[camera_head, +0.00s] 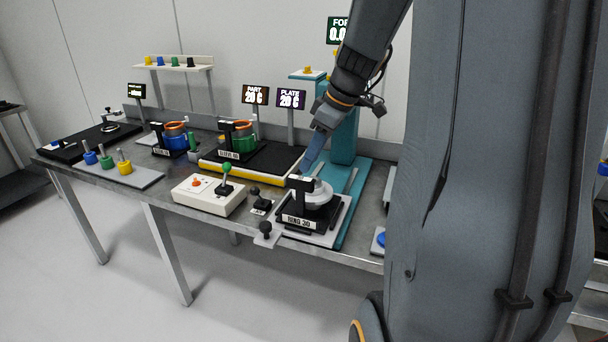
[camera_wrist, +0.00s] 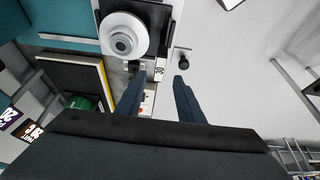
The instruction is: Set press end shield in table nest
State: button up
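A pale round flanged part with a central hub, which looks like the end shield (camera_head: 319,194), sits on a square light plate (camera_head: 325,234) at the table's front edge. Beside it is a black post with a label that seems to read RING 30. In the wrist view the round part (camera_wrist: 135,24) lies flat, face toward the camera, near the top. My gripper (camera_head: 309,168) is just above and behind it in the head view. In the wrist view its two blue fingers (camera_wrist: 157,82) are apart with nothing gripped between them. Which fixture is the table nest, I cannot tell.
A teal press column (camera_head: 344,135) stands behind the plate. A control box (camera_head: 208,194) with a green-knobbed lever is to the left. Black-knobbed handles (camera_head: 265,230) stick out at the front edge. Further left are fixtures with blue and green housings and a tray (camera_head: 145,178) of coloured pegs.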

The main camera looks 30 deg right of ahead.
jog(key=s+a+f+m+g+h, duration=0.1)
jog(key=s+a+f+m, duration=0.2)
jog(key=s+a+f, duration=0.3)
jog(key=s+a+f+m+g+h, duration=0.1)
jog(key=s+a+f+m, duration=0.3)
jog(key=a, duration=0.7)
notch_tip(320, 180, down, 2)
jog(key=s, duration=0.2)
jog(key=shift+s+f+m+h+b, duration=0.25)
jog(key=shift+s+m+h+b, duration=0.05)
jog(key=shift+s+h+b, duration=0.1)
